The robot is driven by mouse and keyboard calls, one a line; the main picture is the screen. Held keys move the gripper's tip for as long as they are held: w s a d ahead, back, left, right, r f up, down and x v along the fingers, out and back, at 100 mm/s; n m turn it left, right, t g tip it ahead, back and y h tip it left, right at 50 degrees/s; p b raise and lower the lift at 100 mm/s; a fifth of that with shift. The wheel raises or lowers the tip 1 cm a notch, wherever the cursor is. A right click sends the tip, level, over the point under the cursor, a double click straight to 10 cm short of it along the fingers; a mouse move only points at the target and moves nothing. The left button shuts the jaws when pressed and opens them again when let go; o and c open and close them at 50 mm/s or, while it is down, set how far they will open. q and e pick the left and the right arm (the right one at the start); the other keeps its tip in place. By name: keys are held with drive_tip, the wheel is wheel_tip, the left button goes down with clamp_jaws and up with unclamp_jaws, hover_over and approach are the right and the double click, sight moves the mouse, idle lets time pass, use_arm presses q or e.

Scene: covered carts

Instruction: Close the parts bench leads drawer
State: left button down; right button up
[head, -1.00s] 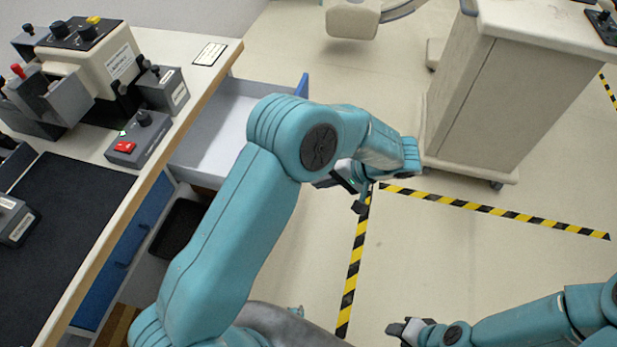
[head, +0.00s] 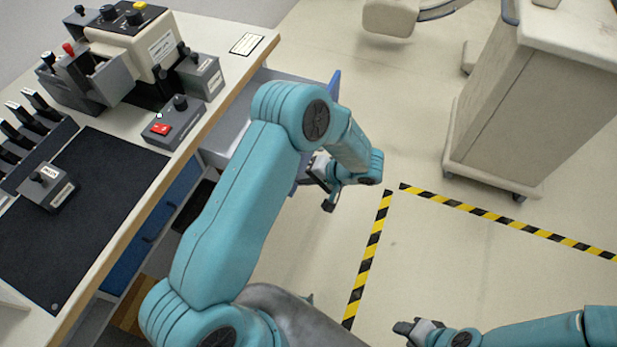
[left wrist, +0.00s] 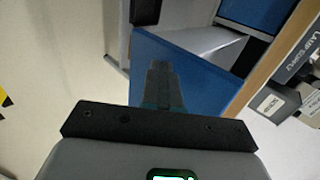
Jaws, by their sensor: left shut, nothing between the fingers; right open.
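The open leads drawer (head: 228,122) sticks out from the parts bench (head: 112,262), with its pale inside partly hidden by my left arm. The edge of its blue front (head: 334,88) shows in the head view. In the left wrist view the blue front panel (left wrist: 205,78) lies just beyond my left gripper (left wrist: 162,72), which also shows in the head view (head: 324,190). This gripper is shut and empty, its fingertips overlapping the panel in the picture. I cannot tell if they touch it. My right gripper (head: 405,328) is open over the floor, away from the bench.
Control boxes (head: 172,125) and a black mat (head: 85,205) lie on the bench top. Another blue drawer (head: 150,235) is below, nearer me. A beige cart (head: 530,100) stands to the right. Floor between is clear, marked with striped tape (head: 368,260).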

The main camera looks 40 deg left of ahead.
use_arm(q)
drive_tip(key=s+a+b, duration=0.2)
drive_tip(key=a+b, duration=0.2)
drive_tip(key=a, duration=0.3)
drive_tip(key=s+a+b, duration=0.1)
drive_tip(key=a+b, duration=0.3)
drive_tip(key=a, duration=0.4)
drive_tip(key=s+a+b, duration=0.2)
drive_tip(key=a+b, duration=0.2)
drive_tip(key=a, duration=0.4)
drive_tip(key=shift+s, duration=0.3)
drive_tip(key=shift+s+a, duration=0.15)
drive_tip(key=shift+a, duration=0.5)
